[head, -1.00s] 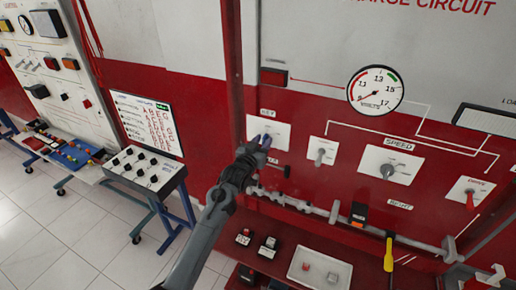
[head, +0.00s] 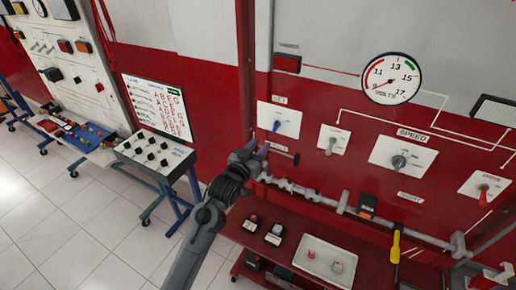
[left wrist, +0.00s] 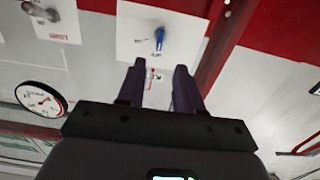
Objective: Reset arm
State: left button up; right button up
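My left gripper (head: 262,149) is in front of the red wall panel in the head view, just below and left of the switch plate with the blue key knob (head: 277,126). In the left wrist view the two dark fingers of the gripper (left wrist: 158,72) are apart with nothing between them. The blue knob (left wrist: 159,38) shows beyond the fingertips there, clear of both. My right gripper is not in view.
Right of the key plate are a small lever switch (head: 331,145), the speed dial (head: 399,161) and a red-handled switch (head: 484,193). A voltmeter (head: 391,79) sits above. A grey rail (head: 325,199) and a white tray (head: 325,262) lie below. Floor (head: 90,220) at left is open.

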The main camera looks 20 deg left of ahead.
pick_arm(q)
jog(key=shift+s+f, duration=0.1)
dwell(0.4)
jog(key=s+d+f+g, duration=0.1)
jog(key=s+f+g, duration=0.1)
jog(key=s+f, duration=0.6)
jog(key=s+f+g, duration=0.2)
jog(key=s+f, duration=0.2)
jog(key=f, duration=0.8)
jog(key=s+d+f+m+g, duration=0.1)
jog(key=s+f+g, duration=0.2)
jog(key=s, duration=0.9)
jog(key=s+d+f+g, duration=0.2)
jog(key=s+f+g, duration=0.1)
jog(key=s, duration=0.8)
jog(key=s+r+g+y, duration=0.1)
jog(key=s+r+g, duration=0.35)
jog(key=s, duration=0.35)
notch_tip(320, 180, up, 19)
jog(key=p, duration=1.9)
jog(key=shift+s+a, duration=0.4)
jog(key=shift+a, duration=0.05)
